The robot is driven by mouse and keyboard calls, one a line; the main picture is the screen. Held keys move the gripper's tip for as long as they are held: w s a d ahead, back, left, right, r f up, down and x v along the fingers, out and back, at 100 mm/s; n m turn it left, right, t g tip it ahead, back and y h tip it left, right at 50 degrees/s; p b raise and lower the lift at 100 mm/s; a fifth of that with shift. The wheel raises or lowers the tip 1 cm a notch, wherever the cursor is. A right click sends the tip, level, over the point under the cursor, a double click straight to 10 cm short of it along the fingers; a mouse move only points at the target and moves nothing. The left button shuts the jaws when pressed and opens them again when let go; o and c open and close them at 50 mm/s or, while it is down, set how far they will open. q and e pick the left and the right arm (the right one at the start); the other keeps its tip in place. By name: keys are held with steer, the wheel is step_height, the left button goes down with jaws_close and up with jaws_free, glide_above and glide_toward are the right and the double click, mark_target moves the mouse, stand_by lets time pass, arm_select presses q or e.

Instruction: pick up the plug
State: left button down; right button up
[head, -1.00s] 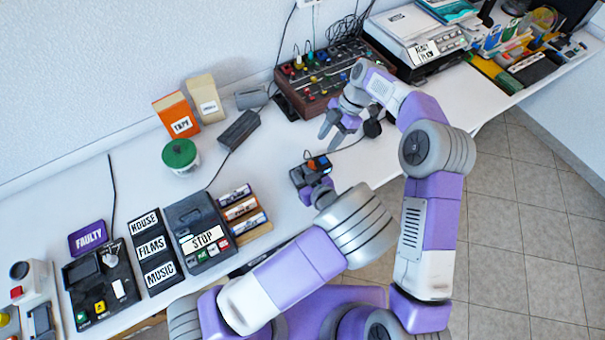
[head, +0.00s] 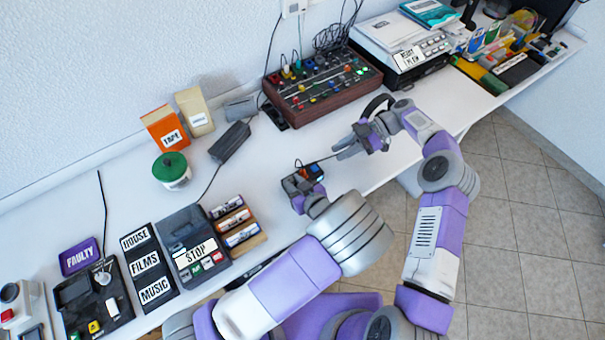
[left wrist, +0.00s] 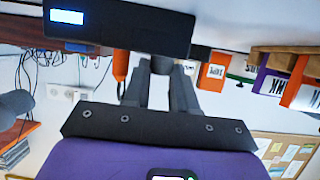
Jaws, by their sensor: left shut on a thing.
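A small black box (head: 302,179) with an orange and a blue part on top is at the tip of my left gripper (head: 308,195), near the table's front edge. In the left wrist view, the gripper's dark fingers (left wrist: 161,72) are shut at the underside of the black box (left wrist: 118,28), which has a lit blue display. My right gripper (head: 347,149) is right of the box, its fingers pointing left and close together. A thin dark cable runs from the box toward those fingers. I cannot clearly make out a plug; the right fingers may hide it.
A mixer panel (head: 322,85) stands at the back. A black power brick (head: 230,142), a green-lidded jar (head: 171,171) and an orange tape box (head: 165,129) are at the left. A STOP player (head: 192,245) is front left. Clear white tabletop lies behind the black box.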

mark_target(309, 174)
steer(key=x, duration=1.1)
steer(key=shift+a, duration=0.25)
steer(key=shift+y, duration=0.3)
jaws_close()
